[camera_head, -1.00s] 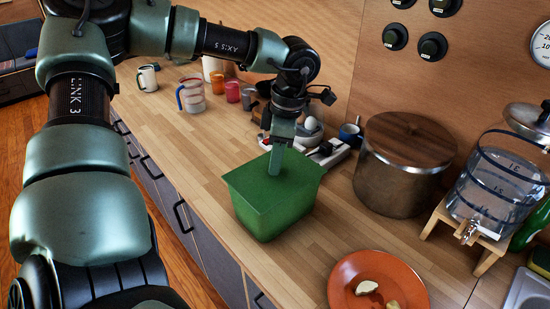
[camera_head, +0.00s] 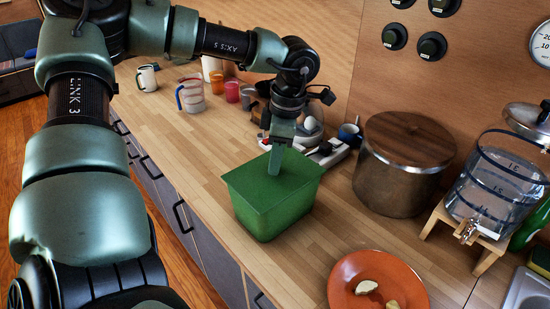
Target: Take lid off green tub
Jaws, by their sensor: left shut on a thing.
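The green tub (camera_head: 270,217) stands upright on the wooden counter, with its green lid (camera_head: 250,183) on top. My left gripper (camera_head: 276,168) points down at the middle of the lid from above. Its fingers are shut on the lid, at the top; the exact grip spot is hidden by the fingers. The lid looks level and seated on the tub's rim. My right gripper is not in view.
A large steel pot with wooden lid (camera_head: 403,160) stands right of the tub. An orange plate (camera_head: 340,283) with food pieces lies in front. A water dispenser (camera_head: 495,190) is at right. Counter left of the tub is clear.

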